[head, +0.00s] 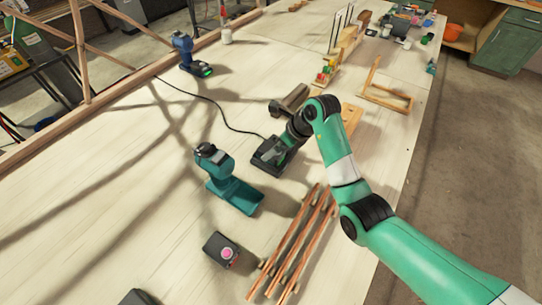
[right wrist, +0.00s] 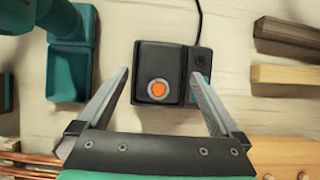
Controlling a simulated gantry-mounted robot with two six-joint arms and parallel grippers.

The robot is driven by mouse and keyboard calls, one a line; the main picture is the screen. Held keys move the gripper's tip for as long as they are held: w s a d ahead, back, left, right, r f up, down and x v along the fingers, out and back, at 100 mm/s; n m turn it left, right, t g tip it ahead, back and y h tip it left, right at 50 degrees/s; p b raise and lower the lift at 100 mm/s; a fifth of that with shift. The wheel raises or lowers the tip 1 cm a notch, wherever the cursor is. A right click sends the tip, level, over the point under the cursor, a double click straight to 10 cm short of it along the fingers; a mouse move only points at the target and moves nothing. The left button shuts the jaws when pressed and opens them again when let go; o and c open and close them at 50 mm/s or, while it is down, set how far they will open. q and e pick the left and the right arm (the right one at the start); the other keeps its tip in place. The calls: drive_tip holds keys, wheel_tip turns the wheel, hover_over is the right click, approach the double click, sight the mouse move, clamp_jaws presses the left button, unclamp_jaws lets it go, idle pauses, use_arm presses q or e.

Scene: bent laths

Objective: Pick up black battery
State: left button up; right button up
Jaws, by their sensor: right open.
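A black battery (right wrist: 160,62) with an orange round button sits on a dark charger (right wrist: 200,72) with a black cord, seen in the right wrist view. My right gripper (right wrist: 159,76) is open, its fingers to either side of the battery, with nothing between them held. Another black block (head: 221,250) with a pink round button lies apart at the lower middle of the table. My left gripper is not in view.
A teal drill (head: 229,182) stands left of the charger, close to my right arm. Copper-coloured laths (head: 292,243) lie at the lower right. A blue drill (head: 187,50) and wooden frame (head: 387,98) are farther back. The left table is mostly clear.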

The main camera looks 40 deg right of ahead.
drive_tip(key=shift+x, duration=0.9)
drive_tip(key=shift+r, duration=0.1)
clamp_jaws()
